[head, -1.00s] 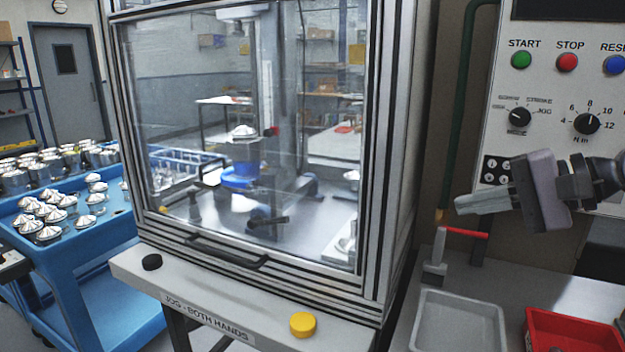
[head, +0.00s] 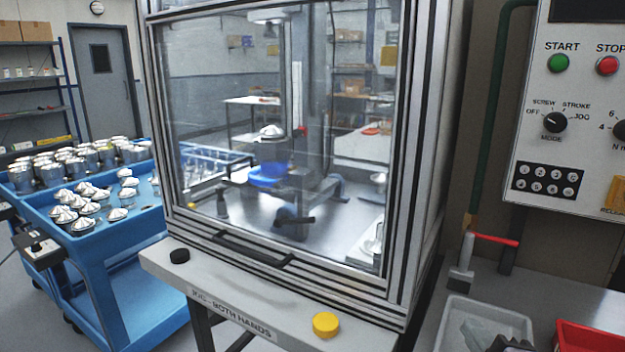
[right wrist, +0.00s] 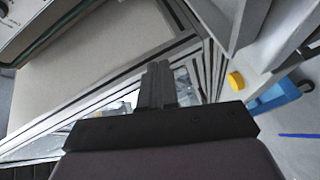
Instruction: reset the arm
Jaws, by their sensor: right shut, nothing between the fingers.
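My right gripper (head: 484,334) shows at the bottom right of the head view, partly cut off by the lower edge, in front of the grey tray (head: 458,312). In the right wrist view its fingers (right wrist: 157,82) are together with nothing between them. My left gripper is in neither view.
A glazed press enclosure (head: 424,150) stands in the middle, with a ledge bearing a yellow button (head: 326,324) and a black button (head: 179,256). A control panel (head: 590,120) is at right, a red bin (head: 590,338) below it. A blue cart (head: 110,250) with metal parts stands left.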

